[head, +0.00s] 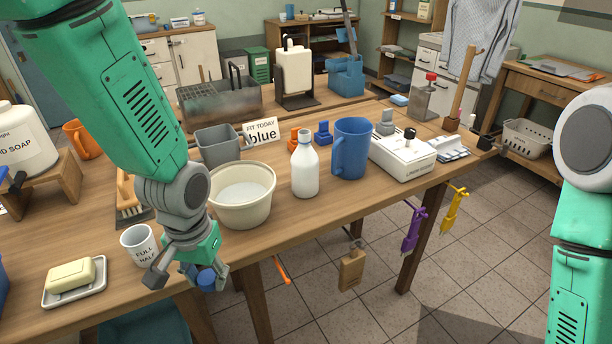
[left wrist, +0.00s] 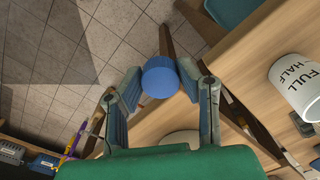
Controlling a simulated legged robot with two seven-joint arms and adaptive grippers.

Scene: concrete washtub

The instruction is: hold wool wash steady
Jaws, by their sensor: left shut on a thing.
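A white bottle (head: 305,168) with a narrow neck stands upright on the table between the cream basin and the blue jug. No label on it can be read, so I cannot tell for sure that it is the wool wash. My left gripper (head: 196,277) is at the table's front edge, left of and nearer than the bottle and apart from it. It is shut on a small round blue cap (head: 206,280). The cap also shows between the fingers in the left wrist view (left wrist: 160,76). My right arm shows at the right edge, but its gripper is out of view.
The cream basin (head: 243,197) holds pale liquid. A blue jug (head: 350,150) and a white box (head: 402,154) stand right of the bottle. A measuring cup (head: 139,245) and a soap dish (head: 75,290) are left of my left gripper. Tools hang below the front edge.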

